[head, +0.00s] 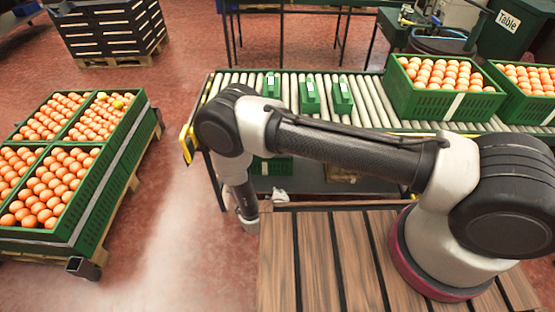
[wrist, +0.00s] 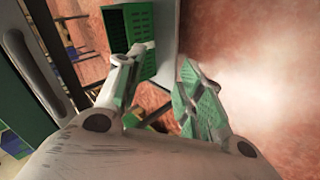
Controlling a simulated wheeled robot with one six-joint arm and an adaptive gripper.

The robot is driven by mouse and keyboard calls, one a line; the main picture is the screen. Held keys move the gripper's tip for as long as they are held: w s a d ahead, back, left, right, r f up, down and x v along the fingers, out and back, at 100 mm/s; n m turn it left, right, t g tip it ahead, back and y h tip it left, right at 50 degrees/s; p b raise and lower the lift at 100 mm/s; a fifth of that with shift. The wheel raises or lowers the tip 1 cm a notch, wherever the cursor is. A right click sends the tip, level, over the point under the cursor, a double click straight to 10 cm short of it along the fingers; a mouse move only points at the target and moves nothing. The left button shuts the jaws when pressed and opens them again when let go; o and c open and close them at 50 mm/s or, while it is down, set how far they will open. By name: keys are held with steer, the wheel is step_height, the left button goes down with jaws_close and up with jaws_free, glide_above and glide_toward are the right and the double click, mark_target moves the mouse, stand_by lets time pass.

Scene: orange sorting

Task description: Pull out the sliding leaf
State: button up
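In the wrist view my gripper (wrist: 166,62) is open, with its two fingers apart. A pale grey panel (wrist: 166,38) shows between and beyond the fingertips; it may be the sliding leaf, and I cannot tell whether the fingers touch it. In the head view my arm reaches left and bends down at the left end of the roller conveyor (head: 370,92). The fingers are not clear there. A dark grey-green flat surface (head: 318,177) lies under the rollers; I cannot tell whether it is the leaf.
Three small green boxes (head: 310,97) and crates of oranges (head: 440,98) stand on the rollers. Four-part orange crates (head: 108,178) sit on a pallet at left. Black stacked crates (head: 108,35) stand behind. The red floor between pallet and conveyor (head: 175,215) is clear.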

steer(key=w+r+n+t, duration=0.4)
steer(key=w+r+t, duration=0.2)
steer(key=r, duration=0.5)
steer(key=shift+h, duration=0.4)
steer(key=x, duration=0.7)
steer(key=shift+w+a+r, duration=0.1)
steer(key=shift+w+a, duration=0.2)
steer(key=shift+a, duration=0.1)
jaws_close()
